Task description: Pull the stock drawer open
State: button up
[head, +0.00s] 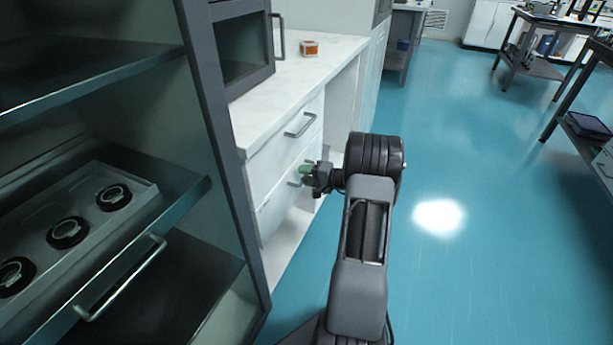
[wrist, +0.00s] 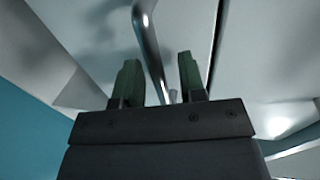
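A white cabinet under the counter has an upper drawer (head: 270,150) with a metal bar handle (head: 300,125) and a lower drawer (head: 272,205) with a similar handle (head: 294,184). No label shows which is the stock drawer. My gripper (head: 307,170) is at the lower drawer's handle and partly hides it. In the wrist view my gripper's two green fingers (wrist: 160,78) stand apart, with the curved handle bar (wrist: 149,45) running between them. Gaps show beside the bar, so the fingers do not look closed on it. The lower drawer looks shut or nearly so.
A dark-framed cabinet with a shelf (head: 185,200) and a tray of round parts (head: 140,205) stands close on the left. An orange box (head: 309,48) sits on the white counter (head: 330,45). The blue floor (head: 480,260) to the right is clear.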

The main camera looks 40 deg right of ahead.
grip_shut()
dwell(0.6)
